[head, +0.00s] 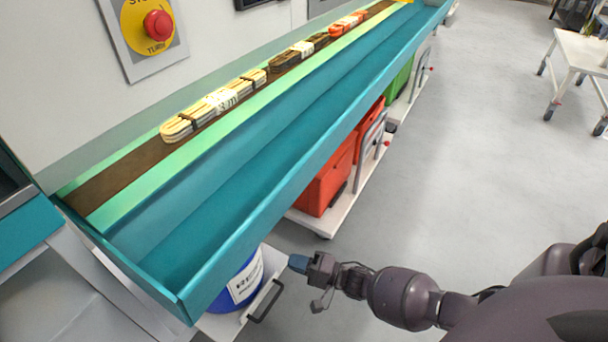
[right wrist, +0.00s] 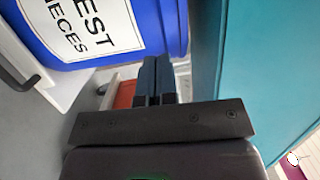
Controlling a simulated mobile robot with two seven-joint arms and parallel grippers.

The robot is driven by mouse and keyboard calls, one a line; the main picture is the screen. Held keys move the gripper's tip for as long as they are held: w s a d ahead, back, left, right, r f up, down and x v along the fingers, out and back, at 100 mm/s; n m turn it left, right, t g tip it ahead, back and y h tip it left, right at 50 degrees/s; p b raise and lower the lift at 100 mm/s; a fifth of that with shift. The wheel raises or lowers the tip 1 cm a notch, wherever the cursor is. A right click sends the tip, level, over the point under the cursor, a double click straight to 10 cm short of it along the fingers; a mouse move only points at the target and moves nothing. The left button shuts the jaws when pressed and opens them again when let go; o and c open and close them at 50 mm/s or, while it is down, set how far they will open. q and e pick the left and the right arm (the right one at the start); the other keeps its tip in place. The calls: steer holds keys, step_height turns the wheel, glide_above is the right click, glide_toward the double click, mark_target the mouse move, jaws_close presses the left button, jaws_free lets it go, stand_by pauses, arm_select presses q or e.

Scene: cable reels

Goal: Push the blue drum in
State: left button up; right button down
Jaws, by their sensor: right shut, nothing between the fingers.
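The blue drum (head: 238,286) stands on a white wheeled platform (head: 277,258) under the near end of the teal conveyor trough. It has a white label, and the trough hides its upper part. In the right wrist view the drum (right wrist: 172,30) fills the upper left, its label partly readable. My right gripper (head: 298,263) is just to the right of the drum, at about the trough's lower edge. Its fingers (right wrist: 158,72) are shut and empty, close to the drum's side; I cannot tell whether they touch. My left gripper is not in view.
The teal trough (head: 300,128) runs diagonally above the drum, with cable bundles (head: 213,105) on its brown belt. Red bins (head: 324,185) stand on another white cart beyond the drum. A dark handle (head: 266,301) sticks out from the drum's platform.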

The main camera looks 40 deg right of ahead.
arm_select(q)
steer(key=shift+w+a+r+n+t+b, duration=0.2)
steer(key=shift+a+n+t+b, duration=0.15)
steer(key=shift+b, duration=0.45)
arm_select(e)
steer(key=x, duration=0.9)
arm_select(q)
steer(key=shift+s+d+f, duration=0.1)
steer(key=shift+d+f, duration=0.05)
